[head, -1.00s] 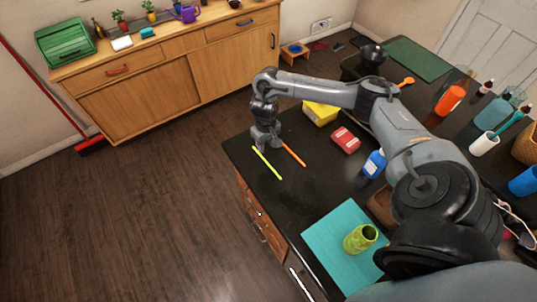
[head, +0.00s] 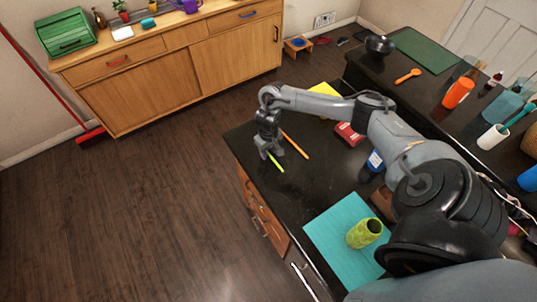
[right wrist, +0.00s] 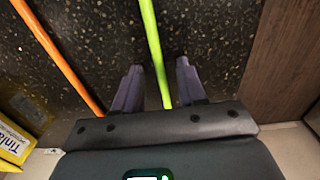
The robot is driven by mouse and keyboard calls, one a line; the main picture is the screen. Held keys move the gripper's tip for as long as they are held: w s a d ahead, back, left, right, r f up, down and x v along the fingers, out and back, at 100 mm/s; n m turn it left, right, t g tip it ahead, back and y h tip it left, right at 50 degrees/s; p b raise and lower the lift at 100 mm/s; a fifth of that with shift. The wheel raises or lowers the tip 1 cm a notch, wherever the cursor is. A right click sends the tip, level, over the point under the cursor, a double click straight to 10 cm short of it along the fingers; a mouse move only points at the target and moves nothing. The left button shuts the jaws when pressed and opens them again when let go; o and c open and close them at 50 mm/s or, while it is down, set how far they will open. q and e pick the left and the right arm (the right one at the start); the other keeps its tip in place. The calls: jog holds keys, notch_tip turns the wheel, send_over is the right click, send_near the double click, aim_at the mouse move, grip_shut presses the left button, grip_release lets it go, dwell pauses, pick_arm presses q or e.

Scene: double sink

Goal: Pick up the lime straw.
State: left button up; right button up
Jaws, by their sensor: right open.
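The lime straw (head: 276,163) lies on the dark countertop near its left end, partly hidden behind my right gripper in the head view. My right gripper (head: 270,152) is pointed down over it. In the right wrist view the lime straw (right wrist: 153,50) runs between the two open fingers of my right gripper (right wrist: 159,85), with a gap on each side. I cannot tell how high the fingertips are above the counter. An orange straw (head: 296,146) lies beside it on the right and also shows at the left of the right wrist view (right wrist: 57,55). My left gripper is not in view.
A yellow box (right wrist: 14,142) stands near the orange straw. A red box (head: 349,133), a blue bottle (head: 375,160) and a green cup (head: 364,233) on a teal mat (head: 328,232) are also on the counter. The counter's left edge is close to the gripper.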

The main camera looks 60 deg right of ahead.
grip_shut()
jog(key=shift+r, duration=0.1)
dwell(0.6)
